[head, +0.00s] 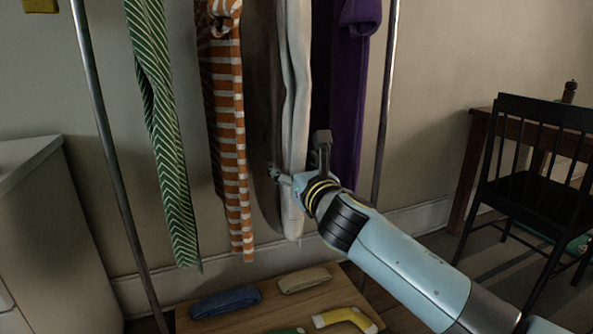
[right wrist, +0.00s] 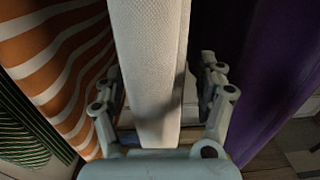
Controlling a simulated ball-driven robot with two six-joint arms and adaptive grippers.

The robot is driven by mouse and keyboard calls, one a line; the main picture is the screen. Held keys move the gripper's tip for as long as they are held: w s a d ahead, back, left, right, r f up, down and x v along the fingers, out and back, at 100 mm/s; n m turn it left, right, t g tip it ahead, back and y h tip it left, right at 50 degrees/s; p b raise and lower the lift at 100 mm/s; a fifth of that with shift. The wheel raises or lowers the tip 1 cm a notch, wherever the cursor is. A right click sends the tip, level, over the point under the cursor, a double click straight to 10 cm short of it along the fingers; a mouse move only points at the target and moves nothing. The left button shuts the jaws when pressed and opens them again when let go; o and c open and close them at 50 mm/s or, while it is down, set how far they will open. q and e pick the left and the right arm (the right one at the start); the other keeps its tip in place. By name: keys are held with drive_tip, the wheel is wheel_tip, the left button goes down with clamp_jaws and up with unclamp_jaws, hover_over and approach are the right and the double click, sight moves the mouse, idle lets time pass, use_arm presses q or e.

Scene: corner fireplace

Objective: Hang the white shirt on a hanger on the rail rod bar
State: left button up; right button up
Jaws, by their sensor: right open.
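The white shirt (head: 292,95) hangs edge-on in the middle of the rack in the head view, and its top is out of frame. It also fills the middle of the right wrist view (right wrist: 150,60). My right gripper (head: 299,158) is at the lower part of the shirt. Its fingers are open, one on each side of the white cloth, as the right wrist view shows (right wrist: 160,85). A gap shows between the cloth and the right-hand finger. The rail's bar and the hangers are out of view. My left gripper is not in view.
An orange striped garment (head: 228,130) and a green striped one (head: 165,130) hang left of the shirt; a purple one (head: 350,90) hangs close right. Metal posts (head: 105,140) flank them. A low wooden board (head: 270,305) holds folded items. A black chair (head: 540,180) stands right.

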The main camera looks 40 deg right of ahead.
clamp_jaws()
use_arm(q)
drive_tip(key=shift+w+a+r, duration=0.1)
use_arm(e)
drive_tip(key=shift+r, duration=0.2)
drive_tip(key=shift+s+a+r+p, duration=0.1)
drive_tip(key=shift+s+r+p, duration=0.1)
drive_tip(key=shift+r+p, duration=0.4)
drive_tip(key=shift+s+r+p, duration=0.15)
drive_tip(key=shift+r+p, duration=0.3)
drive_tip(key=shift+p, duration=0.2)
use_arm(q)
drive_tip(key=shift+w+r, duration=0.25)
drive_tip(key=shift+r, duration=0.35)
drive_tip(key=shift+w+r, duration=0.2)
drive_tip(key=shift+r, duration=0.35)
use_arm(e)
drive_tip(key=shift+f, duration=0.1)
drive_tip(key=shift+s, duration=0.1)
